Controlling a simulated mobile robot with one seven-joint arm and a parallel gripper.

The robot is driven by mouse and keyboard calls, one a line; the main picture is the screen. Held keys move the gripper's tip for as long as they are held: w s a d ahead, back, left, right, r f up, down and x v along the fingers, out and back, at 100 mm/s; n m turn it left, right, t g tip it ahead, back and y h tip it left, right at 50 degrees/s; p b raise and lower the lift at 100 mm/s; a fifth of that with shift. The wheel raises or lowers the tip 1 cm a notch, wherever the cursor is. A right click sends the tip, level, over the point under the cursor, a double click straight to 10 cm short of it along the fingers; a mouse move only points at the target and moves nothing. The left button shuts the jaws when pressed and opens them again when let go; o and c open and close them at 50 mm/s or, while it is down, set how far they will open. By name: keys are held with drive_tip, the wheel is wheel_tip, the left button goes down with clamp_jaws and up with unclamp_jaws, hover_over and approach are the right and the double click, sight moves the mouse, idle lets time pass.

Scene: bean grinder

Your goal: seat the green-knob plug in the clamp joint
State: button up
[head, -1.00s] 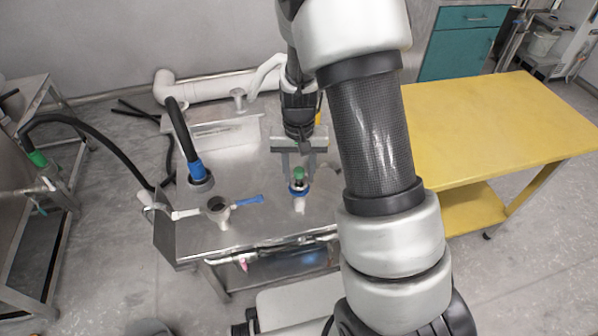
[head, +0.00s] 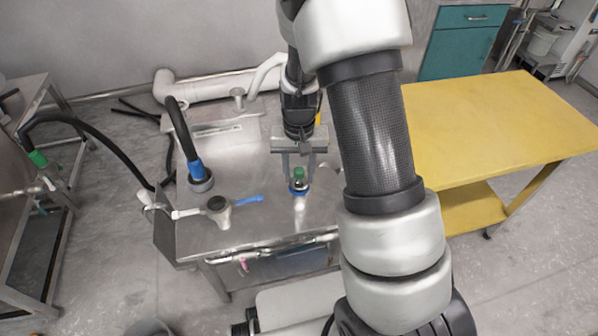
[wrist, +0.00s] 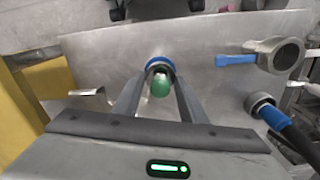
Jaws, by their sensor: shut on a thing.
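The green-knob plug (head: 299,173) stands upright at the front right of the steel table, with a blue ring (head: 298,189) around its lower part. My gripper (head: 298,180) points down over it, shut on the plug with a finger on each side. In the wrist view, the green knob (wrist: 160,86) shows between the fingers (wrist: 161,80), with the blue ring (wrist: 160,63) just beyond their tips. A grey round fitting with a blue lever (head: 217,204), probably the clamp joint, sits to the left; it also shows in the wrist view (wrist: 283,54). The plug's underside is hidden.
A black hose with a blue end (head: 196,170) stands in a grey ring behind the round fitting. A white pipe (head: 215,87) runs along the table's back. A yellow table (head: 490,125) is at the right. The steel top (head: 255,232) is bare in front.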

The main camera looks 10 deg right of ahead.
sight(299, 169)
drive_tip(key=shift+f+b, duration=0.4)
drive_tip(key=shift+f, duration=0.2)
drive_tip(key=o, duration=1.2)
drive_tip(key=shift+o, duration=0.2)
wheel_tip(299, 169, up, 17)
drive_tip(key=p, duration=0.4)
drive_tip(key=shift+r, duration=0.2)
drive_tip(key=s+r+n+t, duration=0.3)
drive_tip(key=s+r+t, duration=0.3)
drive_tip(key=s+r, duration=1.1)
wheel_tip(299, 169, up, 16)
drive_tip(key=s+p, duration=0.1)
drive_tip(key=p, duration=1.6)
drive_tip(key=shift+s, duration=0.3)
